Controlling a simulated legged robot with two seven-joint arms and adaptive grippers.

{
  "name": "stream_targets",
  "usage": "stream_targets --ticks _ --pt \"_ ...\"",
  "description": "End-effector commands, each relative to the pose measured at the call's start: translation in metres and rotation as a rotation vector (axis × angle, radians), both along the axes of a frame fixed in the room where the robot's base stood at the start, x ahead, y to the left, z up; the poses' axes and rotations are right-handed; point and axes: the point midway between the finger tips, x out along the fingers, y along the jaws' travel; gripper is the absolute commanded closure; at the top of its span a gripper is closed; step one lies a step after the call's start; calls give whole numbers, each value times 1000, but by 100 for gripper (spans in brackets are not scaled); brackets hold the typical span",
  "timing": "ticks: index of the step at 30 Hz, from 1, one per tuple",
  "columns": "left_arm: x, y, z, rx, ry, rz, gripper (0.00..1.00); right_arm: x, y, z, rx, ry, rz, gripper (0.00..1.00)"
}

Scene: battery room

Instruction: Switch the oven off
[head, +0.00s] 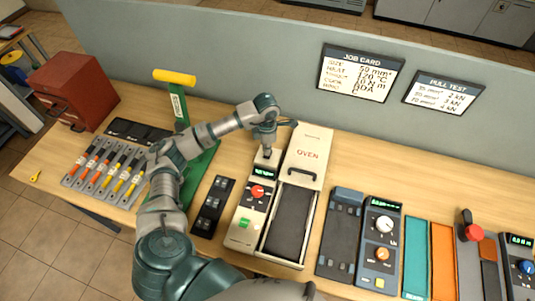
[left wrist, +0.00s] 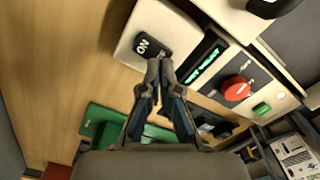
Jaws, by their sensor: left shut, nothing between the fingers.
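The oven is a cream unit with a lid marked OVEN (head: 312,150) and an open dark tray bay below it. Its control strip has a lit green display (head: 264,173), a red knob (head: 258,191) and a green button (head: 243,223). In the left wrist view a black switch (left wrist: 150,46) marked ON sits at the strip's end, beyond the display (left wrist: 204,64) and knob (left wrist: 236,89). My left gripper (head: 267,154) is shut and empty, pointing down over that end. Its fingertips (left wrist: 160,66) appear beside the switch; contact cannot be told. My right gripper is out of view.
A green stand with a yellow handle (head: 175,77) and a row of coloured-handled tools (head: 103,165) are at the left. A black panel (head: 212,206) lies left of the oven. Other devices (head: 380,240) stand right. A grey partition (head: 250,60) rises behind.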

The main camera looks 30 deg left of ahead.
Motion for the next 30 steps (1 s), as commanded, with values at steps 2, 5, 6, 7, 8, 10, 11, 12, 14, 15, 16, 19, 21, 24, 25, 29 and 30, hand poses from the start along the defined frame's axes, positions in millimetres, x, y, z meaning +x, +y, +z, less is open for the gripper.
stream_targets --ticks 2,5,6,7,8,10,11,12,14,15,16,19,21,24,25,29,30 --pt "0 0 0 0 0 0 100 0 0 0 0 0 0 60" --pt "0 0 0 0 0 0 100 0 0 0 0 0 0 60" --pt "0 0 0 0 0 0 100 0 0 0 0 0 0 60" --pt "0 0 0 0 0 0 100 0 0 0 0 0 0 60" --pt "0 0 0 0 0 0 100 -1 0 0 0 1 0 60" --pt "0 0 0 0 0 0 100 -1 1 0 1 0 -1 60" --pt "0 0 0 0 0 0 100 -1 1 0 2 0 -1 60" --pt "0 0 -1 0 0 0 100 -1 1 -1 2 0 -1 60" --pt "0 0 -1 0 0 0 100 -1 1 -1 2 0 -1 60" --pt "0 0 -2 0 0 0 100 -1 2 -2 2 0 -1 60" --pt "0 0 -3 0 0 0 100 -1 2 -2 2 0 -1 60" --pt "0 0 -4 0 0 0 100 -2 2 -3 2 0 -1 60" --pt "0 0 -5 0 0 0 100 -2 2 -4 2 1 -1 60" --pt "0 0 -7 0 0 0 100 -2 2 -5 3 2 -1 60" --pt "0 0 -7 0 0 0 100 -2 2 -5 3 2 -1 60" --pt "0 0 -9 0 0 0 100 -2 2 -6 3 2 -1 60" --pt "0 0 -10 1 1 0 100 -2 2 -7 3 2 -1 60"
